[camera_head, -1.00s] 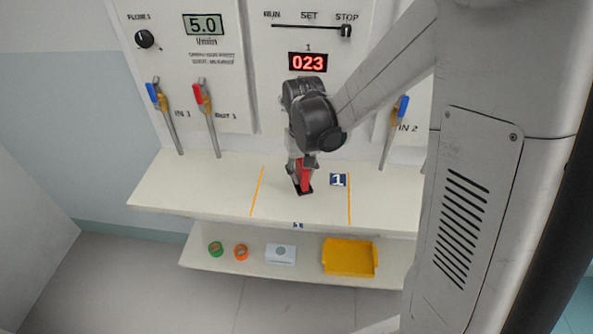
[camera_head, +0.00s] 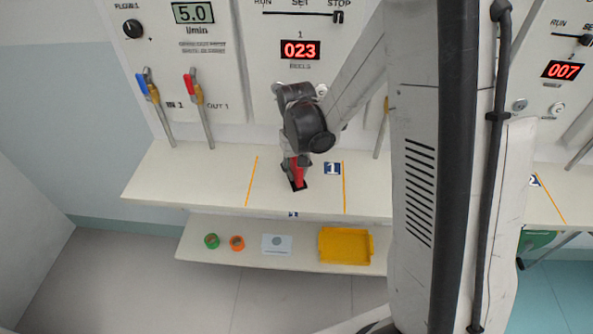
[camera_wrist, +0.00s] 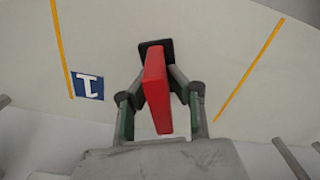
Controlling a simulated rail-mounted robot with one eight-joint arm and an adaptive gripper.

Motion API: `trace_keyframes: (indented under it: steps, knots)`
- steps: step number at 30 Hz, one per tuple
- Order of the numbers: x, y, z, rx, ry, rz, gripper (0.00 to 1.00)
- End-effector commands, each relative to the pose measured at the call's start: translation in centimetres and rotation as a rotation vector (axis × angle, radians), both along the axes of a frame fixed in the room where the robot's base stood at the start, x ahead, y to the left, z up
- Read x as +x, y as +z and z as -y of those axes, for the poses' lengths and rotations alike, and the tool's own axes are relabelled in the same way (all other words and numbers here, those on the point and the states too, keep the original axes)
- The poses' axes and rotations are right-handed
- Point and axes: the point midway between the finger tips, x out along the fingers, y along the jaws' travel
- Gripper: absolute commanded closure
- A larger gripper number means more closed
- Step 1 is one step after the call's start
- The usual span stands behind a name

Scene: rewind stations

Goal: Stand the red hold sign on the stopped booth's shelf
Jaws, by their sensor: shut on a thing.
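The red hold sign (camera_wrist: 157,92) stands on a dark base (camera_wrist: 155,46) in the wrist view. In the head view the sign (camera_head: 298,171) shows just below my gripper (camera_head: 293,162), at the shelf (camera_head: 215,180) of booth 1, between two orange lines. My gripper (camera_wrist: 160,112) is shut on the sign, a finger on each side. The base looks to be at the shelf surface, but I cannot tell whether it touches. Booth 1's slider (camera_head: 337,17) is at STOP, and its red display (camera_head: 300,50) reads 023.
A number 1 label (camera_head: 332,168) lies right of the sign.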

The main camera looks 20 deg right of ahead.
Motion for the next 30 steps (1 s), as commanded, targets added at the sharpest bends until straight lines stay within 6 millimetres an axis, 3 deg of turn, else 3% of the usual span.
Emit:
trace_keyframes:
  steps: [2,3,7,20,30]
  knots:
    - [0.0,-0.3,0.0,0.000,0.000,0.000,1.00]
    - [0.0,-0.4,0.0,0.000,0.000,0.000,0.84]
    - [0.0,-0.2,0.0,0.000,0.000,0.000,0.67]
    - [0.0,0.5,0.0,0.000,0.000,0.000,0.66]
    - [0.0,6.2,0.0,0.000,0.000,0.000,0.66]
